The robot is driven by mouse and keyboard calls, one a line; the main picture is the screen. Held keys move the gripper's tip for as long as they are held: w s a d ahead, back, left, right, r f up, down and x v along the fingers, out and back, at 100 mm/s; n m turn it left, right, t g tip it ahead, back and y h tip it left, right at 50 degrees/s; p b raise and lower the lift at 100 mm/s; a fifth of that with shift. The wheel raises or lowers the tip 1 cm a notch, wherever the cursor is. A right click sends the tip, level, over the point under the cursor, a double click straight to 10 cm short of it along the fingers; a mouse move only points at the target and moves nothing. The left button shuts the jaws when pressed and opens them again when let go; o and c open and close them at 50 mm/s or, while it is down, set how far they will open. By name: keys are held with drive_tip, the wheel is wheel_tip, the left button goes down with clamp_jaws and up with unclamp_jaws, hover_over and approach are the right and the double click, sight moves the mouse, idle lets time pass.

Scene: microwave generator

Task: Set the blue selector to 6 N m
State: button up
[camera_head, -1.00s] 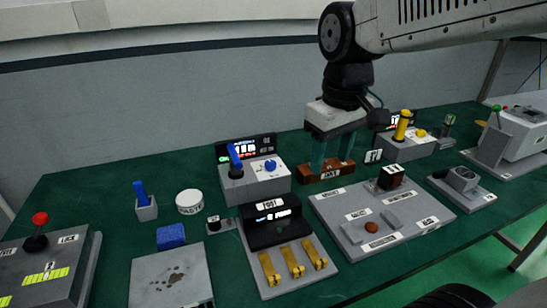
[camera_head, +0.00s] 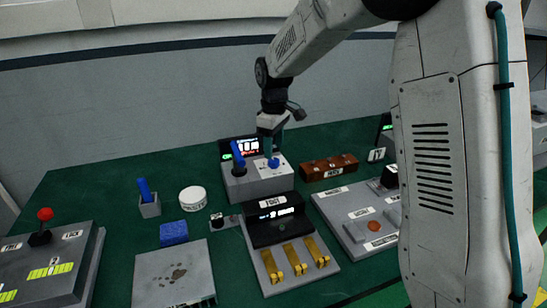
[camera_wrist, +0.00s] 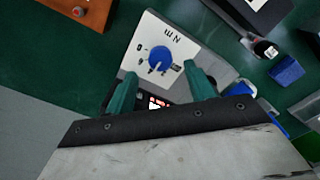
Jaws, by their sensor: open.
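The blue selector (camera_head: 273,162) is a small round knob on top of a grey-white box (camera_head: 258,183) with a lit display (camera_head: 245,147) behind it. In the wrist view the blue selector (camera_wrist: 159,57) sits on a white plate (camera_wrist: 185,45) with "N m" lettering and small marks around it. The number its pointer faces is too small to tell. My gripper (camera_head: 271,150) is directly over the selector. In the wrist view its two teal fingers (camera_wrist: 161,88) are apart, one each side and slightly short of the knob. A blue lever (camera_head: 238,155) stands on the same box, left of the selector.
A brown block (camera_head: 328,167) lies right of the box. A black device with yellow levers (camera_head: 273,210) stands in front. A white round tub (camera_head: 193,199) and a blue-handled piece (camera_head: 147,195) stand left. My arm hides the right side of the table.

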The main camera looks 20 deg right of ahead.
sight(274, 160)
drive_tip(key=shift+f, duration=2.3)
drive_tip(key=c, duration=1)
drive_tip(key=shift+m, duration=0.3)
drive_tip(key=m, duration=0.3)
drive_tip(key=shift+m, duration=2)
